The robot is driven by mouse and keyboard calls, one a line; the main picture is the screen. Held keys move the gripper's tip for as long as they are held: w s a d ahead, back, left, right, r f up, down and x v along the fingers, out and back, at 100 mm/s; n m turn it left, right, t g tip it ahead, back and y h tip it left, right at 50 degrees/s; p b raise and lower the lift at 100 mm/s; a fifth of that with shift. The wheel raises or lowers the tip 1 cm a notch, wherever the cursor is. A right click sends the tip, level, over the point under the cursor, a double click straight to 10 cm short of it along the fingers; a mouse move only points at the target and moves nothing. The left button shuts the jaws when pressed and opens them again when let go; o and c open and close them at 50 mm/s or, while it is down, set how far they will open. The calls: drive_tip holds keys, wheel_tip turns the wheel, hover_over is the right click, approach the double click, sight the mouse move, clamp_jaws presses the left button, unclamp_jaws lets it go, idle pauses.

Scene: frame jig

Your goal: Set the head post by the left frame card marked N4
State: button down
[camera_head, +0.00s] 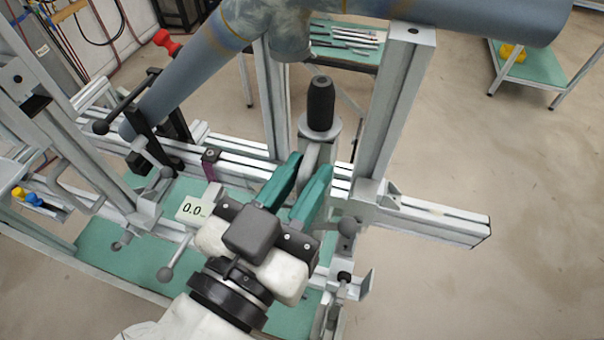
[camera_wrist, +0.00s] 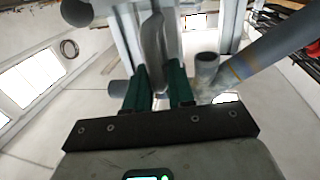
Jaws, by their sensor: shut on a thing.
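My gripper (camera_head: 312,172) has green fingers and is shut on a curved grey handle (camera_head: 312,157) below a black knob (camera_head: 321,103). In the wrist view the handle (camera_wrist: 153,45) stands between the green fingers. The handle is beside two upright aluminium posts, a right one (camera_head: 395,105) and a left one (camera_head: 276,90), on the rail (camera_head: 430,215). I cannot tell for certain which is the head post. A readout (camera_head: 193,210) shows 0.0. No card marked N4 can be read in either view.
Blue-grey frame tubes (camera_head: 195,75) join above the rail, close over my gripper. A bench with tools (camera_head: 345,42) is behind. A green-topped stand (camera_head: 540,68) is at far right. Floor at right is clear.

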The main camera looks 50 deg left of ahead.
idle(0.3)
drive_tip(key=s+a+f+n+b, duration=0.1)
drive_tip(key=s+a+n+b, duration=0.1)
drive_tip(key=a, duration=0.5)
drive_tip(key=shift+s+f+n+t+y+b, duration=0.35)
drive_tip(key=shift+s+n, duration=0.55)
drive_tip(key=shift+s, duration=0.3)
drive_tip(key=c, duration=1.2)
unclamp_jaws()
drive_tip(key=shift+c, duration=0.2)
drive_tip(key=shift+s, duration=0.1)
drive_tip(key=r+b+v, duration=0.1)
drive_tip(key=b+v, duration=0.1)
drive_tip(key=v, duration=0.8)
drive_tip(key=shift+s+f+b, duration=0.3)
drive_tip(key=shift+f, duration=0.05)
drive_tip(key=shift+d, duration=0.1)
